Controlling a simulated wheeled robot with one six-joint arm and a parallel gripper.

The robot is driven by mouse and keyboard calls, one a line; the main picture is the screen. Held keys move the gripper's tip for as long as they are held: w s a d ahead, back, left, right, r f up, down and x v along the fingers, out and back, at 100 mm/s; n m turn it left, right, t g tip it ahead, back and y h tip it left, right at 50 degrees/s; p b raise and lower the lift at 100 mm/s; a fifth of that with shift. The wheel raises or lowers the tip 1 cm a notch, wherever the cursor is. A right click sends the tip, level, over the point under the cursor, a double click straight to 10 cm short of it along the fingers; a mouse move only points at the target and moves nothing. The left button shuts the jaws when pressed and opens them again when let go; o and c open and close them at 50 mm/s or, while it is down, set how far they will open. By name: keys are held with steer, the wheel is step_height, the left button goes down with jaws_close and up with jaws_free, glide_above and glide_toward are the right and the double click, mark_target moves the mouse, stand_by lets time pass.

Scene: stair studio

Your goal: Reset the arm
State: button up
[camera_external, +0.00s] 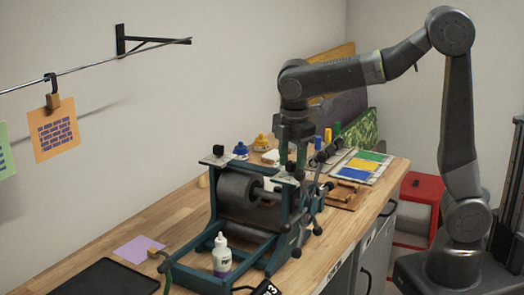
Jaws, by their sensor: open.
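My arm reaches in from the right and bends down over the wooden workbench (112,250). My gripper (292,160) points downward above the far side of a teal-framed roller press (285,232). Its fingers overlap the press frame in this view, so I cannot tell whether they touch it. The gripper is open, and I see nothing held in it. The grey roller (238,186) of the press shows to the left of the gripper.
A small bottle (222,262) stands by the press front. A purple sheet (138,249) and black tray (107,278) lie front left. Behind are paint jars (240,150) and a coloured panel (361,166). An orange print (55,129) hangs on a line. A red stool (421,190) stands right.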

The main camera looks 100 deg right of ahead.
step_height(320, 180, up, 12)
steer(key=shift+a+f, duration=0.2)
steer(key=shift+f, duration=0.05)
steer(key=shift+s, duration=0.1)
steer(key=o, duration=1.1)
steer(key=s+d+r+m+t+h+p, duration=0.1)
steer(key=s+d+m+h+p, duration=0.1)
steer(key=s+d+m, duration=0.4)
steer(key=s+d+r+m+h+p, duration=0.1)
steer(key=s+d+m+h+p, duration=0.15)
steer(key=d+m, duration=0.5)
steer(key=shift+y, duration=0.25)
steer(key=b+x, duration=0.2)
steer(key=x, duration=0.1)
steer(key=b+x, duration=0.2)
steer(key=x, duration=0.1)
steer(key=b+x, duration=0.2)
steer(key=x, duration=0.2)
steer(key=shift+s+d+b, duration=0.35)
steer(key=shift+d, duration=0.05)
steer(key=shift+r, duration=0.1)
